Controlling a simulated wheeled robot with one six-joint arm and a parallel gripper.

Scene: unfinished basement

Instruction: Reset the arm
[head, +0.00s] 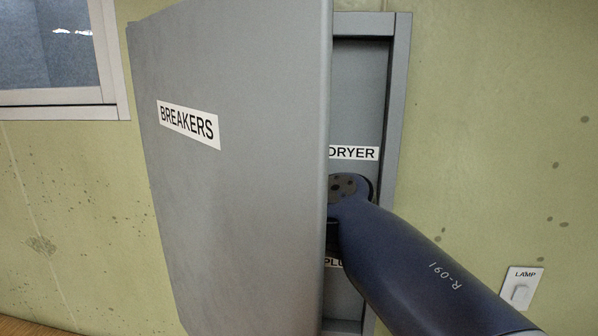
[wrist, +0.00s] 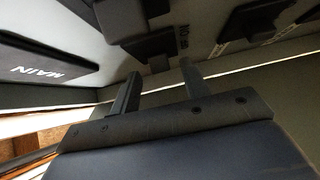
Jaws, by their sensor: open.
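My dark blue arm (head: 420,265) reaches into the open grey breaker box (head: 400,75) in the head view. The box's door (head: 235,90), labelled BREAKERS, stands open and hides my gripper there. In the wrist view my gripper (wrist: 158,70) shows two dark fingers set apart, with nothing seen between them. Its fingertips are close to dark breaker switches (wrist: 150,48) inside the box. I cannot tell whether they touch. A MAIN label (wrist: 45,72) lies left of the fingers.
Inside the box, a DRYER label (head: 353,153) shows above my arm and a partly hidden label below. A lamp switch (head: 521,288) is on the wall to the lower right. A window (head: 60,50) is at upper left. The wall right of the box is mostly bare.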

